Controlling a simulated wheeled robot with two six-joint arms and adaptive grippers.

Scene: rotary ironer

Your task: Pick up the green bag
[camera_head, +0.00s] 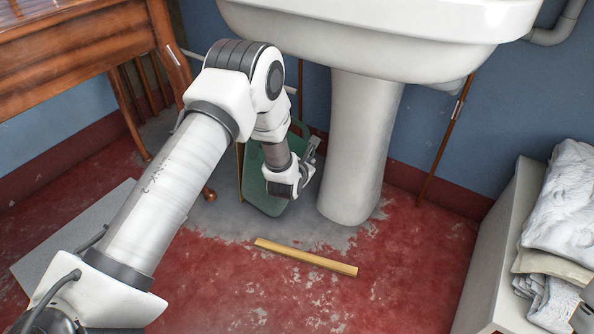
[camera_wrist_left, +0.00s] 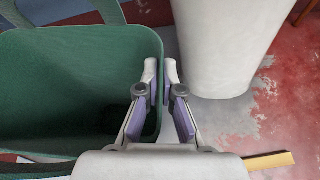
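The green bag (camera_head: 262,196) stands on the floor under the sink, just left of the white pedestal, partly hidden by my left arm. In the left wrist view the open-topped bag (camera_wrist_left: 70,75) fills the left side, with a strap at the top left. My left gripper (camera_head: 307,155) is at the bag's right side. In the left wrist view the left gripper (camera_wrist_left: 161,72) has one finger inside the bag and one outside, with the tips close together on the right rim. My right gripper is not clearly in view.
The sink (camera_head: 400,25) overhangs the bag, and its pedestal (camera_head: 355,150) stands close to the gripper's right. A yellow wooden strip (camera_head: 305,257) lies on the red floor. A wooden table (camera_head: 80,50) is at left. Folded towels (camera_head: 565,205) rest on a white box at right.

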